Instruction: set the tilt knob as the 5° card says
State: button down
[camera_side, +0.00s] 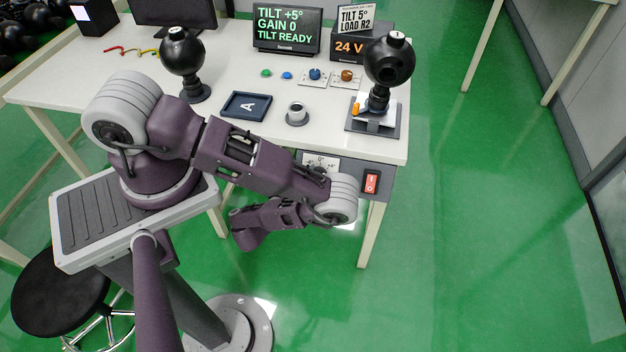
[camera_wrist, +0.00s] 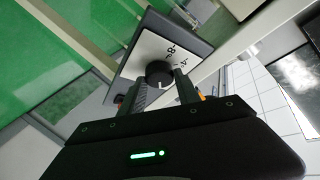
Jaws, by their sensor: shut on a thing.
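The tilt knob (camera_wrist: 158,72) is black and round with a pale pointer line, on a white dial plate (camera_wrist: 140,58) with degree marks. My gripper (camera_wrist: 161,80) has one finger on each side of the knob and is shut on it. In the side view the dial plate (camera_side: 321,158) shows partly on the front of the bench, with 0° at its top; my arm hides the knob and my gripper there. The card (camera_side: 356,19) reads TILT 5°, LOAD R2. The monitor (camera_side: 286,27) reads TILT +5°, GAIN 0, TILT READY.
A red switch (camera_side: 371,182) sits right of the dial. On the bench (camera_side: 225,85) stand two black ball gimbals (camera_side: 182,52) (camera_side: 389,62), a blue tray (camera_side: 246,105) marked A, a small cup-like part (camera_side: 297,112) and a 24 V supply (camera_side: 350,48). Floor right of the bench is clear.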

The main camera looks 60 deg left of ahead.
jog(key=shift+m+h, duration=0.4)
jog(key=shift+m, duration=0.2)
jog(key=c, duration=0.9)
grip_release()
